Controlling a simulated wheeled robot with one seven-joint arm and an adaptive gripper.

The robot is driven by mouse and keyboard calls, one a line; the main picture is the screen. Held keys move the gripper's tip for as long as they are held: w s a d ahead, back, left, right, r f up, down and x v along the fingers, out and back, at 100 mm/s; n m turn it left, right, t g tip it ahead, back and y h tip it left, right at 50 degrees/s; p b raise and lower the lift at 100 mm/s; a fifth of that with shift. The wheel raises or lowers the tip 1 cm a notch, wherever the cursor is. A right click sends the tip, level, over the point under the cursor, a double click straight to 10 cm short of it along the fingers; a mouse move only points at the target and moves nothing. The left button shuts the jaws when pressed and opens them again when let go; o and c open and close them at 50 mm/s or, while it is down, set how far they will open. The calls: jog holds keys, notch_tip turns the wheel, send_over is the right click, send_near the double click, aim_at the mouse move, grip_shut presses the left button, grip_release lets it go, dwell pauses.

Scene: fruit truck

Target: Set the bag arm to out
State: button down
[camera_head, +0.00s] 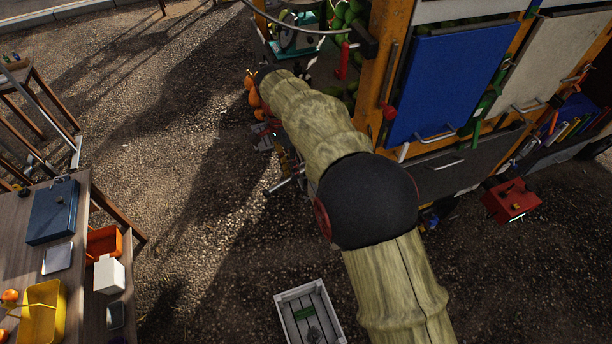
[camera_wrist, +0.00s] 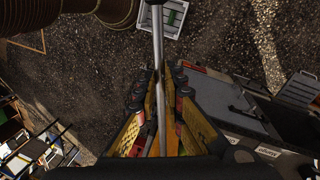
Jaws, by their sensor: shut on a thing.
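My gripper (camera_wrist: 160,86) shows in the wrist view, with its yellow-sided fingers on either side of a thin grey metal rod, which looks like the bag arm (camera_wrist: 158,45). The gripper is shut on this rod. The rod runs from the top of the wrist view down between the fingers, and its lower end is hidden. In the head view my arm covers most of the gripper, and only small parts show beside the arm at the truck's lower left.
The truck has a blue panel (camera_head: 445,82) and orange posts. A red toolbox (camera_head: 511,201) and a white crate (camera_head: 279,297) rest on the gravel. A wooden table (camera_head: 30,262) with a blue box (camera_head: 53,211) stands at left. Gravel between table and truck is mostly clear.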

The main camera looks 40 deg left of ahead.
jog(key=shift+w+a+m+g+p, duration=0.1)
jog(key=shift+w+a+m+p, duration=0.3)
jog(key=shift+a, duration=0.5)
jog(key=shift+w+a+m+g+p, duration=0.1)
jog(key=shift+w+a+m+p, duration=0.15)
jog(key=shift+a+m+p, duration=0.5)
jog(key=shift+w+a+m+g+p, duration=0.1)
jog(key=shift+w+a+m, duration=0.25)
jog(key=shift+a, duration=0.75)
jog(key=c, duration=2)
grip_release()
jog(key=shift+o, duration=0.5)
jog(key=shift+s+d, duration=0.1)
